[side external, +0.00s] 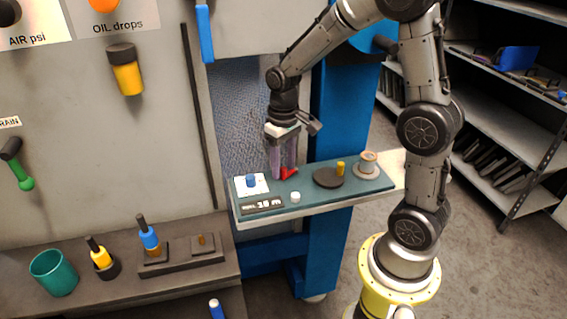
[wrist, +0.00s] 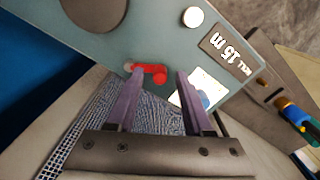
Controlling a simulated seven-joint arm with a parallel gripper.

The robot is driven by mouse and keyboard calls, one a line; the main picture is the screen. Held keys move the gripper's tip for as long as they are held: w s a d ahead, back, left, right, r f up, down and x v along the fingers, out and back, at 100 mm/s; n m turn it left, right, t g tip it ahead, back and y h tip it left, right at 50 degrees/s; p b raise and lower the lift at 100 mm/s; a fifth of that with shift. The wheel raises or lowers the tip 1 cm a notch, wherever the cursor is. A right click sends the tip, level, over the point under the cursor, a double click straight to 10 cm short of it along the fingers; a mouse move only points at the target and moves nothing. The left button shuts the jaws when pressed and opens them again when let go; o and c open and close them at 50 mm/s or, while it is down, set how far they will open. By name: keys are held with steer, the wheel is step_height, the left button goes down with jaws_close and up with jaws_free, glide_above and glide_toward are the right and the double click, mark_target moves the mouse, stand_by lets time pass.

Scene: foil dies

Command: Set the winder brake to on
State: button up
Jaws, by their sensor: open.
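A short red lever (side external: 291,173) lies on the teal-topped control shelf (side external: 315,201); no brake label is readable beside it. In the wrist view the red lever (wrist: 152,71) lies across the gap between my fingertips, with a small grey round piece at its left end. My gripper (side external: 284,174) points down over the shelf, with its purple fingers apart. In the wrist view my gripper (wrist: 158,76) is open and holds nothing. Whether a finger touches the lever cannot be told.
A dark disc with a yellow handle (side external: 328,178) and a spool (side external: 368,164) are right. A blue post (side external: 338,110) stands behind.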

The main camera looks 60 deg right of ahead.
mark_target(300, 183)
jaws_close()
steer(key=shift+s+n, duration=0.1)
steer(key=shift+n, duration=0.2)
steer(key=n, duration=0.1)
steer(key=s+n, duration=0.1)
steer(key=shift+a+n, duration=0.1)
steer(key=shift+n, duration=0.2)
steer(key=n, duration=0.1)
steer(key=s+n, duration=0.1)
steer(key=shift+n, duration=0.3)
steer(key=n, duration=0.1)
steer(key=s+n, duration=0.1)
steer(key=n, duration=0.1)
steer(key=shift+d+n, duration=0.3)
steer(key=shift+d, duration=0.05)
steer(key=shift+s+d+r+n, duration=0.1)
steer(key=shift+s+d+n, duration=0.1)
steer(key=shift+n, duration=0.45)
steer(key=shift+s+d+n, duration=0.1)
steer(key=shift+s+n, duration=0.1)
steer(key=shift+n, duration=0.45)
jaws_free()
steer(key=shift+s, duration=0.1)
